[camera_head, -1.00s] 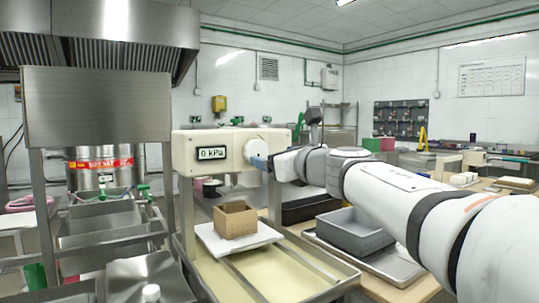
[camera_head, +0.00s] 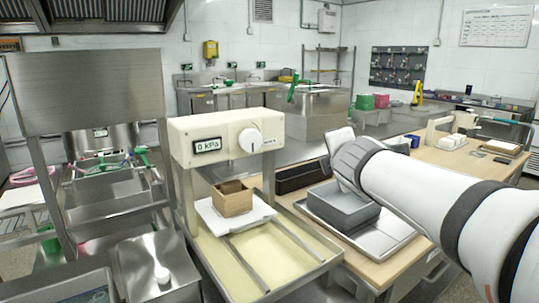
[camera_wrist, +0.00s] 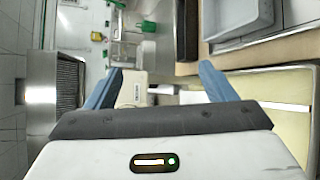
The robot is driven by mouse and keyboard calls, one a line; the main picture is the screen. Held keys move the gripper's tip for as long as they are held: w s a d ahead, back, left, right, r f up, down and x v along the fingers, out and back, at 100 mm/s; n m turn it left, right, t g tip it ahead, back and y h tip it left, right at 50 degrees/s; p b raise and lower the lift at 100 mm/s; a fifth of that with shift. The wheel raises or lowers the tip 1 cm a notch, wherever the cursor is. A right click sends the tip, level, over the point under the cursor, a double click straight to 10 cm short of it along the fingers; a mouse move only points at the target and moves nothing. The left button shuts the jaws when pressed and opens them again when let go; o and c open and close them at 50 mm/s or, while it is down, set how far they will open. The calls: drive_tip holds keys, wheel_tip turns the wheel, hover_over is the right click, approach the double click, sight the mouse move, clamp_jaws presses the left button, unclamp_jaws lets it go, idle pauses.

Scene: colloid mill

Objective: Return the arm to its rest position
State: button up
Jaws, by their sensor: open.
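My gripper (camera_wrist: 162,82) shows in the wrist view with its two blue fingers spread wide and nothing between them. In the head view the gripper itself is hidden behind my white arm, which reaches in from the right and bends over the grey bin. The colloid mill (camera_head: 228,140) is a cream housing with a "0 kPa" display (camera_head: 208,145) and a round white knob (camera_head: 250,140). The arm is apart from the knob. Part of the cream housing also shows beyond the fingers in the wrist view (camera_wrist: 133,92).
A cardboard box (camera_head: 232,199) sits on a white board (camera_head: 212,221) over rails and a yellowish tray (camera_head: 245,262). A grey bin (camera_head: 345,209) stands on a metal tray (camera_head: 385,236) on the wooden table (camera_head: 432,190), close to my arm. Steel sinks (camera_head: 108,205) are at left.

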drive_tip(key=s+f+m+g+p, duration=0.4)
drive_tip(key=s+m+g+p, duration=0.2)
drive_tip(key=s+m+p, duration=0.2)
drive_tip(key=s+f+m+g+p, duration=0.3)
drive_tip(key=s+m+g+p, duration=0.3)
drive_tip(key=s+m, duration=0.7)
drive_tip(key=s+p, duration=0.2)
drive_tip(key=s, duration=0.1)
drive_tip(key=shift+s+d+f+y, duration=0.2)
drive_tip(key=shift+d+f+y, duration=0.05)
drive_tip(key=shift+f+y, duration=0.15)
